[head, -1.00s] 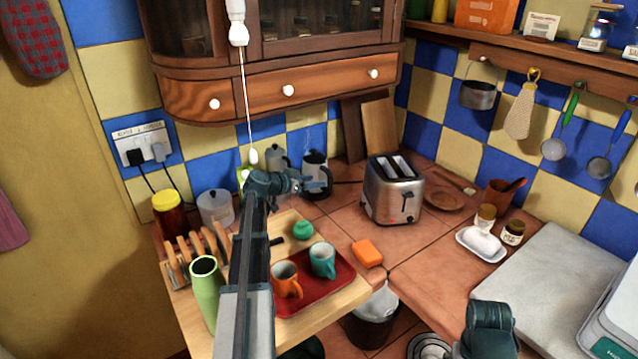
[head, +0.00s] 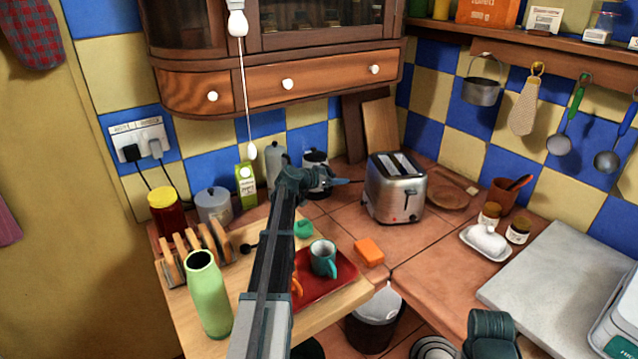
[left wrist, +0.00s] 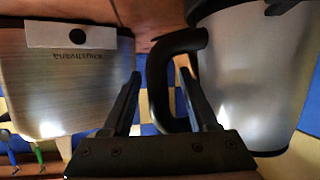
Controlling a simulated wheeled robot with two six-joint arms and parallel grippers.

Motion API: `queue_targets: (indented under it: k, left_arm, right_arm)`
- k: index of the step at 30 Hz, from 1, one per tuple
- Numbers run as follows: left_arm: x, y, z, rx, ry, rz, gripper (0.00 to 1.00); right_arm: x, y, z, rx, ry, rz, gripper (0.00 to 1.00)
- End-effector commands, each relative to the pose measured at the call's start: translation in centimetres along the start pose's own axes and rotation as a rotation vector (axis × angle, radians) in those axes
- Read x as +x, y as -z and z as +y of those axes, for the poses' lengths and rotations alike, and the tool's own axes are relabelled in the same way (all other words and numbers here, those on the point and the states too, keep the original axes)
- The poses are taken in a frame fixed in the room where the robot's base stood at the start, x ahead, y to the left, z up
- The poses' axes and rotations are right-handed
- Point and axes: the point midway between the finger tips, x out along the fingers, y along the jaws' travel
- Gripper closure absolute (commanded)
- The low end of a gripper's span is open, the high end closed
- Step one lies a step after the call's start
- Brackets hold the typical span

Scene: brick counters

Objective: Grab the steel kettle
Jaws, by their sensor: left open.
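The steel kettle (head: 316,160) stands at the back of the tiled counter, its lower part partly hidden by my left gripper (head: 338,181). In the left wrist view its shiny steel body (left wrist: 250,80) fills the right side, with its black curved handle (left wrist: 158,95) toward the middle. The left gripper (left wrist: 160,78) is open there, with one finger on each side of the handle's outer bar. I cannot tell whether either finger touches it. My right gripper does not show; only part of the right arm is at the lower right of the head view.
A steel toaster (head: 395,190) stands right of the kettle, and its side (left wrist: 70,85) is close to the left finger in the wrist view. A grey canister (head: 275,160) and a green carton (head: 245,188) stand left. A red tray (head: 335,285) with mugs lies in front.

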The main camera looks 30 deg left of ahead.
Motion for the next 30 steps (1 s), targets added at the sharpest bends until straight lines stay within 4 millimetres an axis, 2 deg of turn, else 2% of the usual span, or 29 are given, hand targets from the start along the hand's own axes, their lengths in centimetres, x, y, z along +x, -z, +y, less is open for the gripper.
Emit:
queue_targets:
  k: [6,16,30]
  left_arm:
    - [0.16,0.02,0.04,0.000,0.000,0.000,0.41]
    - [0.15,0.02,0.03,0.000,0.000,0.000,1.00]
    - [0.14,0.02,0.04,0.000,0.000,0.000,1.00]
  right_arm:
    - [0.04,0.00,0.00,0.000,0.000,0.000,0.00]
    - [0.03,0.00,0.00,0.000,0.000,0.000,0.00]
    - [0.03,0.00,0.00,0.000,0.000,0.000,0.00]
